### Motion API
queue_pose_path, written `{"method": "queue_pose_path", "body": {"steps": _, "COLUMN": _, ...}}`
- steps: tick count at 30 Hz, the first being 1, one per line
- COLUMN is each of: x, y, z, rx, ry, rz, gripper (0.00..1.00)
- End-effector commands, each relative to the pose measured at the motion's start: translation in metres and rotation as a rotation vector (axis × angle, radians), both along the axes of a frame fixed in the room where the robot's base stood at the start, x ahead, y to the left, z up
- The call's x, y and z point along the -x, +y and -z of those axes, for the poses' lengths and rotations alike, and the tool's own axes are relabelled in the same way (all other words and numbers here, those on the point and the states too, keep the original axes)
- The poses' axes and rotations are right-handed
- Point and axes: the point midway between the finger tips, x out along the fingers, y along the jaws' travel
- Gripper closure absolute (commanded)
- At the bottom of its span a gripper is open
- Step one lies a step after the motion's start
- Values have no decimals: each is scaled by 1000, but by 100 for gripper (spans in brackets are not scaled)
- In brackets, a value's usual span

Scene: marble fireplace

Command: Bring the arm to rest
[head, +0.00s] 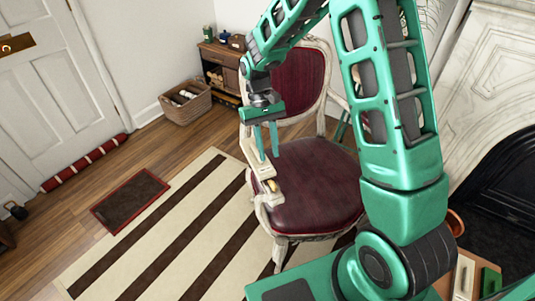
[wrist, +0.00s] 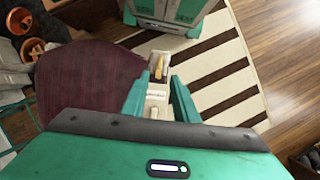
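My arm reaches up from the lower right of the head view and bends over, with my gripper (head: 267,154) pointing down above the chair's left side. In the wrist view the two green fingers of my gripper (wrist: 160,84) stand apart.
The chair (head: 318,190) has a dark red seat. A striped rug (head: 190,225) and a small dark red mat (head: 130,200) lie on the wood floor. A wicker basket (head: 186,104) and a wooden cabinet (head: 222,65) stand at the back wall. A marble fireplace (head: 495,70) is at right.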

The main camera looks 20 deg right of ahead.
Motion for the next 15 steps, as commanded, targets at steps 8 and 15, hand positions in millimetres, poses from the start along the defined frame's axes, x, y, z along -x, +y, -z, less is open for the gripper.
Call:
{"method": "queue_pose_path", "body": {"steps": 8, "x": 0, "y": 0, "z": 0, "rx": 0, "ry": 0, "rz": 0, "gripper": 73}}
{"method": "queue_pose_path", "body": {"steps": 15, "x": 5, "y": -13, "z": -14, "rx": 9, "ry": -20, "rz": 23, "gripper": 73}}
